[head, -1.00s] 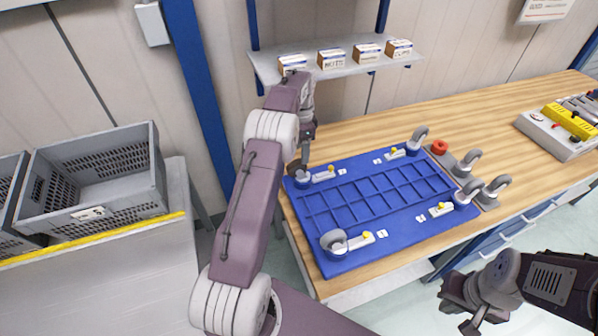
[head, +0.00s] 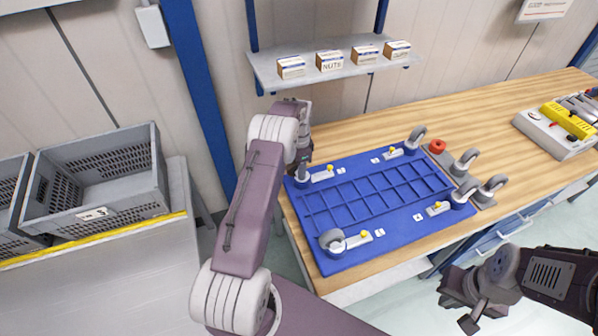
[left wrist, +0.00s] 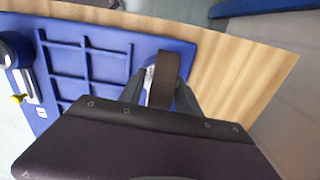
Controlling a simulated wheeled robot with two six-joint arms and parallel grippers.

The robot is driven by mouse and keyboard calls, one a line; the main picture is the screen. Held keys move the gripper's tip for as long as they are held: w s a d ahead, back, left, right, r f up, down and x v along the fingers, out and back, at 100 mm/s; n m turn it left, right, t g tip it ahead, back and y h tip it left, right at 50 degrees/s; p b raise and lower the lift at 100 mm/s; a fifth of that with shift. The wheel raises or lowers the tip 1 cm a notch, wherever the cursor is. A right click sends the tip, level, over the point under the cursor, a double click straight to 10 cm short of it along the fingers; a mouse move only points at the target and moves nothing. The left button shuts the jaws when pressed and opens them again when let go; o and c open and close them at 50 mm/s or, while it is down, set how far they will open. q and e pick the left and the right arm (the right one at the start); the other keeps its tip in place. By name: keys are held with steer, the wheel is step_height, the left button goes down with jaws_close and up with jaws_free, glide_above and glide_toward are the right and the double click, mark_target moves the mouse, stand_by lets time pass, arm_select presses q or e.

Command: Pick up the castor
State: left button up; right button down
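A blue panel (head: 375,221) with a ribbed grid lies on the wooden bench, with a castor and a yellow-knobbed latch at each corner. My left gripper (head: 303,170) is low over its far-left corner, largely hiding the castor there. In the left wrist view, that castor's dark wheel (left wrist: 166,78) stands between the two fingers of my left gripper (left wrist: 160,88). The fingers are apart, one on each side of the wheel; contact cannot be made out. The near-left castor (head: 331,239) shows clearly. My right gripper (head: 459,304) is open and empty before the bench.
A grey holder (head: 452,171) right of the panel carries loose castors (head: 466,160) and a red part (head: 437,146). A shelf (head: 345,68) with small boxes hangs above the bench. Grey crates (head: 105,205) stand at the left. A device with yellow parts (head: 568,120) sits far right.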

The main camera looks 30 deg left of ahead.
arm_select(q)
jaws_close()
steer(key=shift+r, duration=0.1)
steer(key=shift+w+r, duration=0.1)
steer(key=shift+r, duration=0.15)
steer(key=r+b, duration=0.1)
steer(key=r, duration=0.2)
steer(key=shift+w+d+r+b, duration=0.2)
steer(key=shift+d+r+b, duration=0.2)
steer(key=w+d+r+p, duration=0.4)
steer(key=d+r, duration=0.2)
steer(key=d, duration=0.3)
steer(key=shift+w+d+r, duration=0.25)
steer(key=shift+d+r, duration=0.05)
steer(key=shift+d, duration=0.05)
